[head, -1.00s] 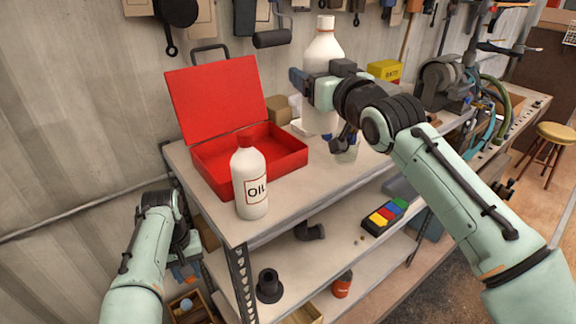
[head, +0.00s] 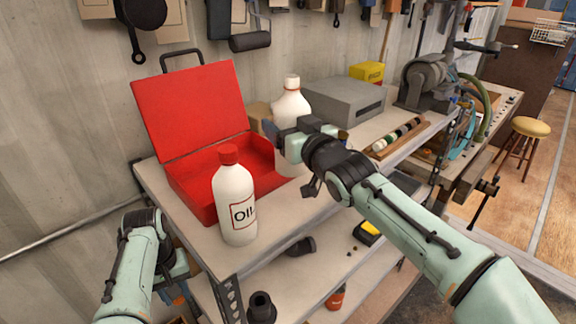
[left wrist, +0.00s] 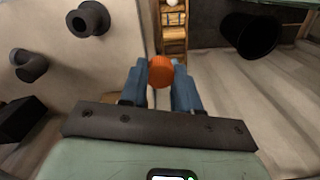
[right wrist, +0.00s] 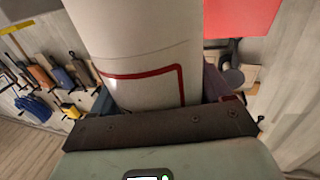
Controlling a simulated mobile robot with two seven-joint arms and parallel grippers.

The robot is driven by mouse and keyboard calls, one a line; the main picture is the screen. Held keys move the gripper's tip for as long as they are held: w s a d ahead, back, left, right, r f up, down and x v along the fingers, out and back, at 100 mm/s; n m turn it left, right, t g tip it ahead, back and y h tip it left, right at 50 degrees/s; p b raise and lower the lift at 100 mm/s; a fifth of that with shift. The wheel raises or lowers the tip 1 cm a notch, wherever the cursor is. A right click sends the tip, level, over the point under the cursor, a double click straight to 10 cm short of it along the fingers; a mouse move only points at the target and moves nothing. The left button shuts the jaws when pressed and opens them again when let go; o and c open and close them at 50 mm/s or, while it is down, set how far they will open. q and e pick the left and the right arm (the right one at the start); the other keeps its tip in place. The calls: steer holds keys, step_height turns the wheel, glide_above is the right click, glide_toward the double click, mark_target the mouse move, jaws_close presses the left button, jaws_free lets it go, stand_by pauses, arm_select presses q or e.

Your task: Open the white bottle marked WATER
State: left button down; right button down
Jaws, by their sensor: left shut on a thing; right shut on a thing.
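My left gripper (left wrist: 160,78) is shut on a round orange cap (left wrist: 161,70). In the head view the left gripper is low beside the shelf's left end, its fingers partly hidden.
A white OIL bottle (head: 236,205) with a red cap stands at the shelf's front left. The open red toolbox (head: 185,185) is behind it. A grey box (head: 343,100) and a wooden rack of small items (head: 400,137) are further right. Dark pipe fittings (head: 261,308) lie on the lower shelf.

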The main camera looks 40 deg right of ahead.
mark_target(299, 171)
arm_select(q)
steer(key=shift+f, duration=0.6)
arm_select(e)
step_height(299, 171, down, 4)
steer(key=shift+w+r, duration=0.15)
arm_select(q)
steer(key=shift+s+f+b, duration=0.25)
steer(key=shift+f+b, duration=0.2)
steer(key=shift+b, duration=0.1)
arm_select(e)
steer(key=shift+f, duration=2.3)
arm_select(q)
steer(key=shift+f, duration=0.3)
arm_select(e)
steer(key=shift+f, duration=0.2)
jaws_free()
